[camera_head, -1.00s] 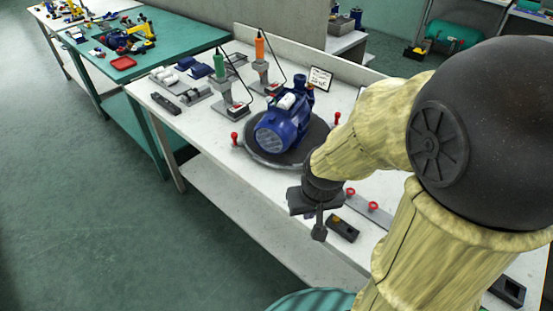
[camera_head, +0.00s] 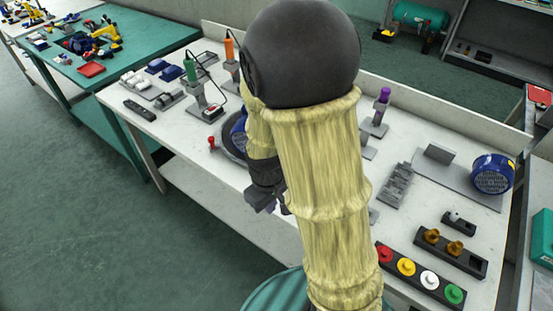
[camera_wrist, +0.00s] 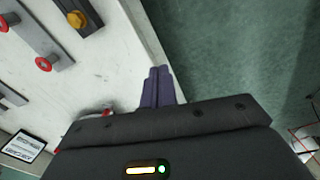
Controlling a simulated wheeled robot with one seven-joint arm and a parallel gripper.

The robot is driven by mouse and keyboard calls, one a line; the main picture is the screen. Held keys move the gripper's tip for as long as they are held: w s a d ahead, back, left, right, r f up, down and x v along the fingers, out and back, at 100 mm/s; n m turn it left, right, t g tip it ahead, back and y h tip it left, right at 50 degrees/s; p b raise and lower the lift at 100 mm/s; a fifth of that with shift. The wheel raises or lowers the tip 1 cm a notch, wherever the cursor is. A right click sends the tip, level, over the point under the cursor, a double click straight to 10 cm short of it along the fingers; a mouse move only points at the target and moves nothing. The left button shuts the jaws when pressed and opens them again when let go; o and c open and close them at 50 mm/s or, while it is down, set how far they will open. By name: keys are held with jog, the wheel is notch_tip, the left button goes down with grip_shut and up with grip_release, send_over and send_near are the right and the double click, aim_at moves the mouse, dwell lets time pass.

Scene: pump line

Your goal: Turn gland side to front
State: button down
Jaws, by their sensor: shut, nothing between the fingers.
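The blue pump (camera_head: 238,128) stands on the round dark turntable (camera_head: 229,148) on the white bench. My arm hides most of both in the head view, so I cannot see which way the pump's gland side faces. My gripper (camera_head: 284,208) is near the bench's front edge, in front of the turntable and mostly behind my arm. In the wrist view my gripper (camera_wrist: 158,88) has its fingers together and empty, over the line between bench edge and floor. A red knob (camera_head: 211,142) stands at the turntable's left.
Green (camera_head: 190,70) and orange (camera_head: 230,48) tools stand behind left. On the right are a button row (camera_head: 418,273), a holder with brass parts (camera_head: 443,245) and a blue round part (camera_head: 493,173). The wrist view shows a red knob (camera_wrist: 45,63) and a card (camera_wrist: 22,146).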

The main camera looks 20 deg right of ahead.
jog(key=w+a+r+n+t+h+p, duration=0.3)
jog(key=w+n+h+p, duration=0.5)
jog(key=n+p, duration=0.7)
jog(key=a+r+n, duration=0.1)
jog(key=n, duration=0.2)
jog(key=shift+a+r+t, duration=0.2)
jog(key=shift+a+t, duration=0.1)
jog(key=shift+a, duration=0.1)
jog(key=shift+d+f, duration=0.1)
jog(key=p+x, duration=0.2)
jog(key=x, duration=0.8)
jog(key=shift+d+p, duration=0.25)
jog(key=shift+p, duration=0.15)
jog(key=shift+w+d+r+p, duration=0.2)
jog(key=shift+d+p, duration=0.1)
jog(key=shift+d, duration=0.25)
jog(key=shift+w+d+r+p, duration=0.1)
jog(key=shift+w+d+p, duration=0.2)
jog(key=shift+d, duration=0.2)
jog(key=shift+w+d+f, duration=0.15)
jog(key=shift+w+d, duration=0.05)
jog(key=shift+d, duration=0.35)
